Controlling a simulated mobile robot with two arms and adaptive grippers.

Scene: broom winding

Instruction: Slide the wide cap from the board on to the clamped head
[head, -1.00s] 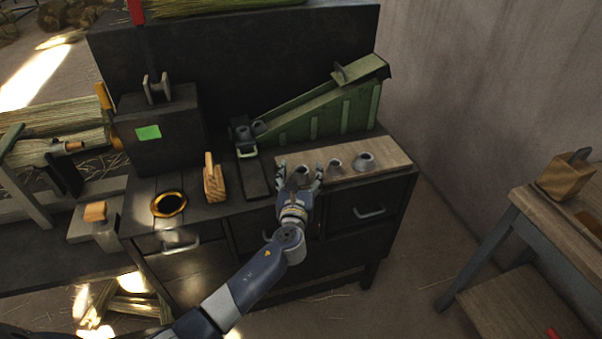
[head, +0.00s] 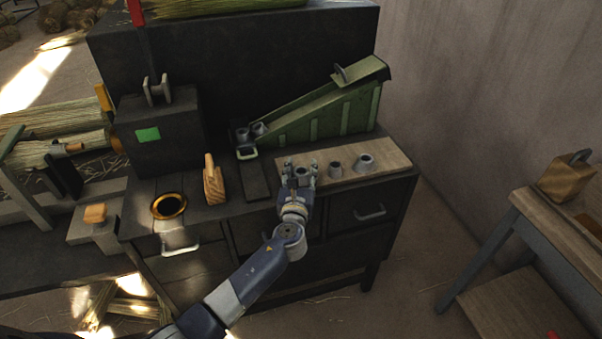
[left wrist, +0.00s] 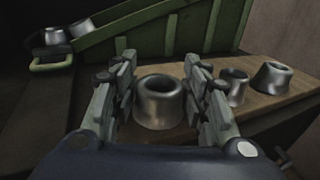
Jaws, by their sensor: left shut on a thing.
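A metal cap (head: 303,174) stands near the left end of the wooden board (head: 392,159). My left gripper (left wrist: 160,90) is shut on this cap, one finger on each side; it shows at the board's front edge in the head view (head: 302,182). Two other grey caps stand to its right, a narrower one (head: 335,169) and a flared one (head: 365,162). I cannot tell by size which is the widest. A straw broom head (head: 60,153) lies at the far left, by a grey upright, probably the clamped head. My right gripper is not in view.
A green sloped chute (head: 320,113) with grey caps at its low end stands behind the board. A wooden block (head: 213,182), a brass ring (head: 169,206) and a dark machine box (head: 158,135) stand to the left. A side table (head: 560,215) is at right.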

